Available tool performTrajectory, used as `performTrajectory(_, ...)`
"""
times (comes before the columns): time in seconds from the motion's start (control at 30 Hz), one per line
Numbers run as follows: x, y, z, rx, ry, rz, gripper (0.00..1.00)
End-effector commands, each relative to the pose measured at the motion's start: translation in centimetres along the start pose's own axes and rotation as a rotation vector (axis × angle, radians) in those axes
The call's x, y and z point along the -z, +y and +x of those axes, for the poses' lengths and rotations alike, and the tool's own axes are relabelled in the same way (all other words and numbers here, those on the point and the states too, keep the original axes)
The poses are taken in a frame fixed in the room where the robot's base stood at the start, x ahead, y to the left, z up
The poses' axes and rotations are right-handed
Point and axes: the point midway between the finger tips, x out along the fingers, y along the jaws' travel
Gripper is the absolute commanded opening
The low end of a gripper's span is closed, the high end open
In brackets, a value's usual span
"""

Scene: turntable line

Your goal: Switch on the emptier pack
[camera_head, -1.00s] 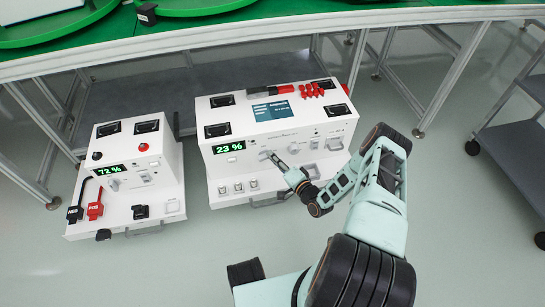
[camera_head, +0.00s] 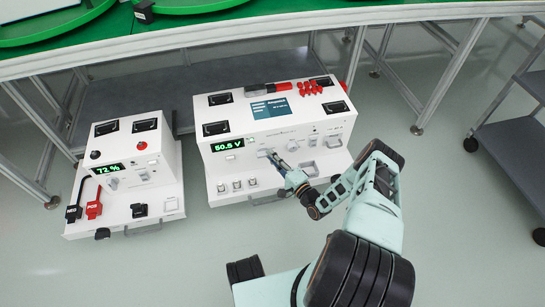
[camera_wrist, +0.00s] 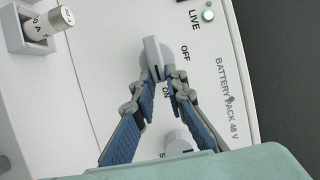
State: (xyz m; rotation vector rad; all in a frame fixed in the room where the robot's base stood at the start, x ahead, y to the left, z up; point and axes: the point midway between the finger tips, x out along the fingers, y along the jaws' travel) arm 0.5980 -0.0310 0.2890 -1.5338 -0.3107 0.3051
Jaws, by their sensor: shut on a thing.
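The larger white pack (camera_head: 300,130) stands on the right, and its green display (camera_head: 228,145) reads 50.5 V. The smaller white pack (camera_head: 150,200) stands on the left, and its display (camera_head: 107,169) reads 72 %. My gripper (camera_head: 272,157) is at the larger pack's front panel. In the wrist view, my gripper (camera_wrist: 160,82) is shut on a grey rotary switch (camera_wrist: 153,52) beside the OFF and ON labels. The fingers partly cover the switch, and its exact setting is hard to tell. The LIVE lamp (camera_wrist: 208,15) glows green, with "BATTERY PACK 48 V" printed nearby.
A fuse in a holder (camera_wrist: 45,25) and a second knob (camera_wrist: 176,141) are near the switch. A green-topped table (camera_head: 300,12) stands behind; a grey cart (camera_head: 510,135) is at right. Floor between is clear.

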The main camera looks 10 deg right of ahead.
Motion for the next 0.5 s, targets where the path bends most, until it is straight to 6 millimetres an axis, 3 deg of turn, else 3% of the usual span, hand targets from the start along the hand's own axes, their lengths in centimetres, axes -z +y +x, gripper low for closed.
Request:
performTrajectory(0.13, 0.12, -0.11, 0.17, 0.002, 0.003, 0.0, 0.0)
performTrajectory(0.17, 0.12, -0.11, 0.18, 0.002, 0.003, 0.0, 0.15)
performTrajectory(0.3, 0.08, -0.07, 0.12, 0.001, 0.002, 0.0, 0.3)
performTrajectory(0.5, 0.04, -0.04, 0.07, 0.0, 0.001, 0.0, 0.3)
